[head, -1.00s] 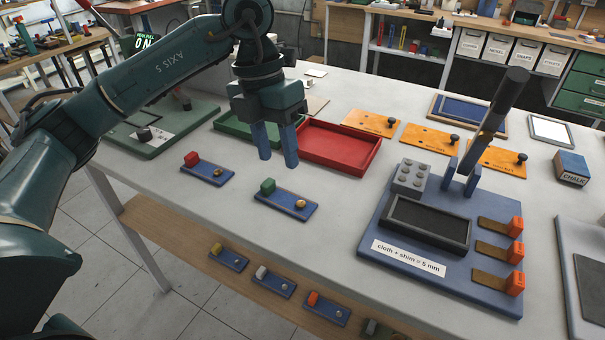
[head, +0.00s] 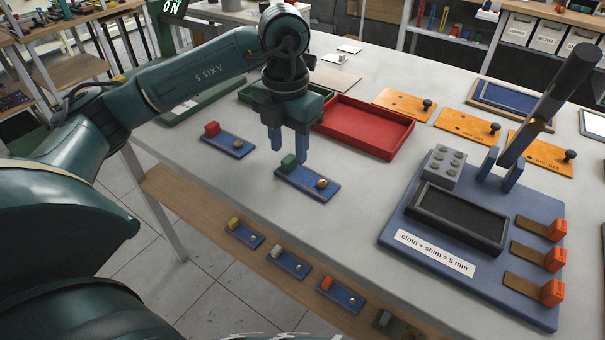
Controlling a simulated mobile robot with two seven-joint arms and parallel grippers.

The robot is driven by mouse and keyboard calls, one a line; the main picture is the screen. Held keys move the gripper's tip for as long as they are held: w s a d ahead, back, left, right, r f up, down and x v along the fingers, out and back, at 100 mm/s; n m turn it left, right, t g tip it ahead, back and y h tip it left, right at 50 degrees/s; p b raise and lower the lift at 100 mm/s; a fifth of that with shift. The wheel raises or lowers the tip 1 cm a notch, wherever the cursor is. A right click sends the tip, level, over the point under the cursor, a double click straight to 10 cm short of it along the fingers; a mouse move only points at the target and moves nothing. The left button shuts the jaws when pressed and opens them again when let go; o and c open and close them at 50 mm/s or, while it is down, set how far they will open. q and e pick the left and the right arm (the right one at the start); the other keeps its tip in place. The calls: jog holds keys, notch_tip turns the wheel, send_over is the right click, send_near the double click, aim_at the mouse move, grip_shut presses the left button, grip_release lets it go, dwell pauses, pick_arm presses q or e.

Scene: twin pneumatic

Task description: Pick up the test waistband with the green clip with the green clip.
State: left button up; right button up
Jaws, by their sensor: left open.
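The test waistband with the green clip is a blue strip (head: 310,187) near the table's front edge, with a green clip (head: 288,162) at its left end and a gold button (head: 321,183) toward its right end. My left gripper (head: 289,153) points down at the green clip, its two blue fingers open and empty. In the picture the fingertips lie on either side of the clip's top. I cannot tell whether they touch it or how far above the strip they are. My right gripper is not in view.
A similar strip with a red clip (head: 212,128) lies to the left. A red tray (head: 365,148) and a green tray (head: 245,93) stand behind. A blue fixture board (head: 400,220) with a dark lever (head: 550,105) is at right. More strips lie on the lower shelf (head: 190,220).

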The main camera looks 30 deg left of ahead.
pick_arm(q)
notch_tip(320, 180, down, 2)
jog(key=shift+f, duration=0.15)
grip_shut()
dwell(0.4)
